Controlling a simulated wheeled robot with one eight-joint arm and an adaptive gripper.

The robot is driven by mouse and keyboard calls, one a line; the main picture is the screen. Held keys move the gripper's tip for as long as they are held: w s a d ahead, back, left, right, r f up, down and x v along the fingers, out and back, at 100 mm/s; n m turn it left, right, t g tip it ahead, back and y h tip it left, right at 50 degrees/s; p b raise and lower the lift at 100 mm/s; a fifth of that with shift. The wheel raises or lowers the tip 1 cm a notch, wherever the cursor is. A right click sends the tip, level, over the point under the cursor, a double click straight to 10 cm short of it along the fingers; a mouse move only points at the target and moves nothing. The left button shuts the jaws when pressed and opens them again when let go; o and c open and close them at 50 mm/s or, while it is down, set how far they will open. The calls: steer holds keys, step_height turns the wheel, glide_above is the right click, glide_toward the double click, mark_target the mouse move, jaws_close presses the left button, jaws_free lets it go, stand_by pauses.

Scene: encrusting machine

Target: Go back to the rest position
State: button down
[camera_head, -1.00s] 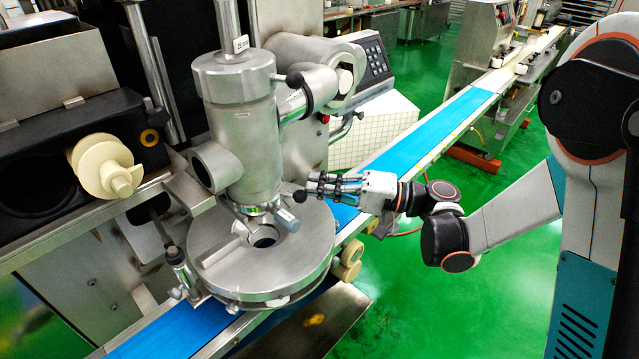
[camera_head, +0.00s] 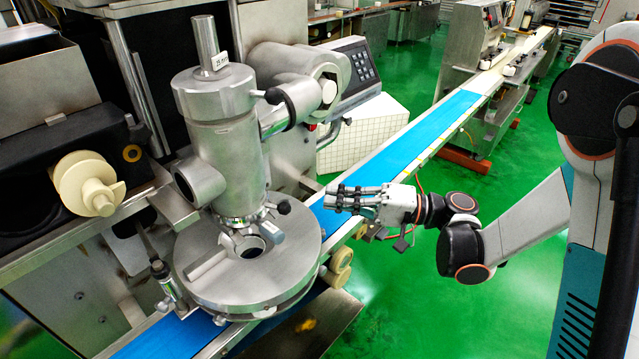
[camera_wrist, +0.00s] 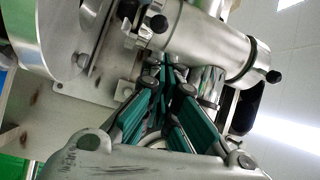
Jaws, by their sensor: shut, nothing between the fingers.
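My gripper (camera_head: 336,198) is shut and empty in the head view. It points left, above the blue conveyor belt and just right of the machine's round metal disc (camera_head: 200,285). A gap shows between the fingertips and the machine's steel cylinder (camera_head: 222,130). In the wrist view my gripper (camera_wrist: 165,78) shows its green-sided fingers close together, with machine metal behind them. A horizontal steel cylinder (camera_wrist: 205,45) with black knobs fills the upper part of that view.
The blue conveyor belt (camera_head: 420,135) runs from the front left to the back right. A keypad panel (camera_head: 362,66) and a white tiled box (camera_head: 365,130) stand behind my gripper. A cream auger (camera_head: 88,183) is at the left. Green floor (camera_head: 420,300) is open below my arm.

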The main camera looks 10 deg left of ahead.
steer(key=s+d+m+t+h, duration=0.1)
steer(key=s+d+t+h, duration=0.2)
steer(key=s+d+h, duration=0.5)
steer(key=s+d+r+m+t+h, duration=0.1)
steer(key=s+d+t+h, duration=0.3)
steer(key=d, duration=1.2)
steer(key=shift+s+r+h, duration=0.3)
steer(key=shift+s+h, duration=1.7)
steer(key=shift+h, duration=1.4)
